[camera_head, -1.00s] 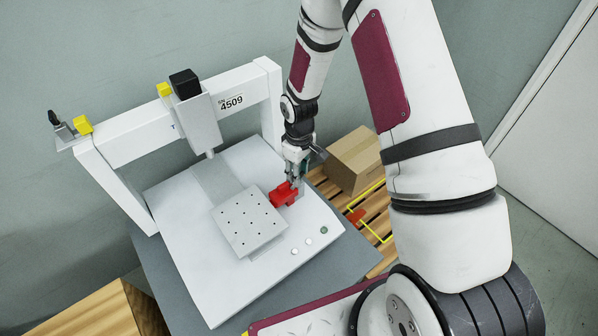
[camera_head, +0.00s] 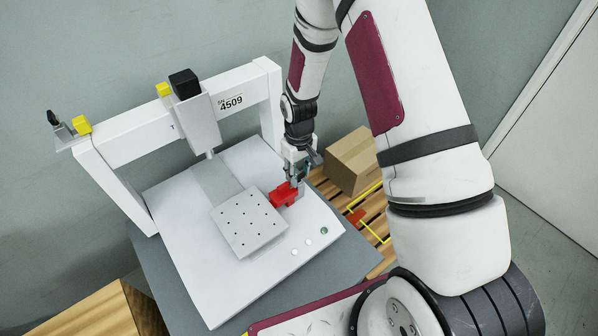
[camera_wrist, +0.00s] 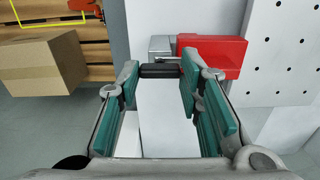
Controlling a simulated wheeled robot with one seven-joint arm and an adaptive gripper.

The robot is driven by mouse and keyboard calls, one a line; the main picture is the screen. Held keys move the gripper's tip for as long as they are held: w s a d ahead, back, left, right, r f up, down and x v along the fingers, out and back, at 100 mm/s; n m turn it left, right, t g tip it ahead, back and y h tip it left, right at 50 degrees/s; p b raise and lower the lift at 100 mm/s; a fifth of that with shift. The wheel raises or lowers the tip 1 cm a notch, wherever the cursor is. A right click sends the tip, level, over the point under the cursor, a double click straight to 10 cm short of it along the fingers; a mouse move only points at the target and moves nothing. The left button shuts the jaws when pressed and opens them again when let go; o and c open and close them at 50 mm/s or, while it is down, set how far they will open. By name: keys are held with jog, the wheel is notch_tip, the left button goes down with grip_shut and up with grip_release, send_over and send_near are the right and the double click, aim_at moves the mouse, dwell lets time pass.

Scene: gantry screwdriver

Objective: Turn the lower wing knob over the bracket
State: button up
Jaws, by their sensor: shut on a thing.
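The dark wing knob (camera_wrist: 160,71) shows in the wrist view as a short black bar spanning the gap between my fingertips. My gripper (camera_wrist: 158,78) is shut on it, with a teal-padded finger at each end of the bar. A small grey metal block (camera_wrist: 162,44), perhaps the bracket, sits just beyond the knob. A red block (camera_wrist: 218,54) adjoins it on the right. In the head view my gripper (camera_head: 294,180) points down beside the red block (camera_head: 281,196), at the right edge of the white machine base. There the gripper hides the knob.
The white gantry (camera_head: 140,141) with its screwdriver head (camera_head: 197,118) stands left of my gripper. A perforated plate (camera_head: 246,222) lies in front of it. A cardboard box (camera_head: 353,161) sits on a wooden pallet to the right. Several small buttons line the base's front right.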

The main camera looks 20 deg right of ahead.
aim_at(299, 175)
jog(key=o, duration=1.2)
jog(key=shift+c, duration=0.2)
jog(key=shift+r, duration=0.1)
jog(key=shift+r, duration=3.9)
